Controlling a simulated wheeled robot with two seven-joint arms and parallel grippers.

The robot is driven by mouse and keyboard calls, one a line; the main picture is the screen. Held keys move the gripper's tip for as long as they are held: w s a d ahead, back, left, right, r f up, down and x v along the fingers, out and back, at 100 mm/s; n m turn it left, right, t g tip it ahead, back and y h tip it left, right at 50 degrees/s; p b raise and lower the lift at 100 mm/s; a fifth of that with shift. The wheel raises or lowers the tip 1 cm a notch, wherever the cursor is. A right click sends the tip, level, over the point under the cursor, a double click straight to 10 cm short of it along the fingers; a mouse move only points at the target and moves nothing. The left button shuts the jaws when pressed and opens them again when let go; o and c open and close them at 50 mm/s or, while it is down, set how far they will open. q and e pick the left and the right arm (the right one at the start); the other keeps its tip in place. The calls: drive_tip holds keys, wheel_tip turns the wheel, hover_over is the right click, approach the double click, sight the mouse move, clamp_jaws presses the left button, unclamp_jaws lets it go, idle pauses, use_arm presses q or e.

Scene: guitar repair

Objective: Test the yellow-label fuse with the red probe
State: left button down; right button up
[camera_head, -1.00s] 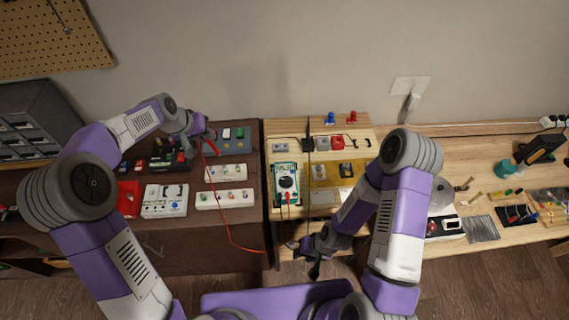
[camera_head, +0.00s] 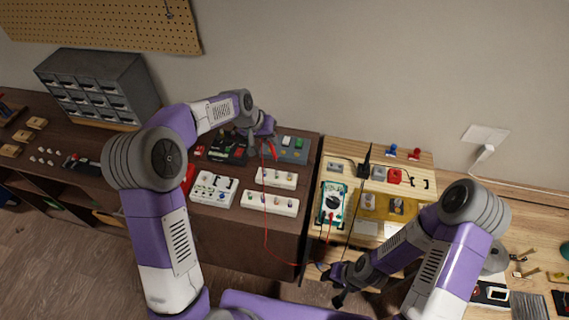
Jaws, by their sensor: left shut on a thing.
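My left gripper (camera_head: 266,138) is shut on the red probe (camera_head: 274,153), whose tip points down above the back of the dark bench. A thin red wire runs from the probe to the teal-edged multimeter (camera_head: 323,212) on the light wooden bench. Two white strips (camera_head: 276,179) (camera_head: 270,203) with small parts on them lie in front of the probe. The yellow-label fuse is too small to pick out, and whether the probe tip touches anything is unclear. My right gripper (camera_head: 337,284) hangs low by the front edge of the light bench, with no visible object in it; its jaw opening is unclear.
A grey-blue tray (camera_head: 295,149) and a dark box (camera_head: 228,147) lie near the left gripper. A white board (camera_head: 214,188) lies left of the strips. A grey drawer cabinet (camera_head: 100,85) stands at back left. Small pedals and a yellow plate (camera_head: 371,214) crowd the light bench.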

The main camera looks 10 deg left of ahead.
use_arm(q)
drive_tip(key=w+d+f+m+g+y, duration=0.1)
drive_tip(key=d+f+g+y, duration=0.1)
drive_tip(key=d, duration=0.5)
drive_tip(key=shift+w+f+m+y, duration=0.3)
drive_tip(key=shift+f+y, duration=0.2)
drive_tip(key=shift+f, duration=0.9)
drive_tip(key=shift+f, duration=0.55)
idle(0.8)
idle(2.2)
wheel_tip(320, 180, up, 6)
drive_tip(key=p, duration=0.4)
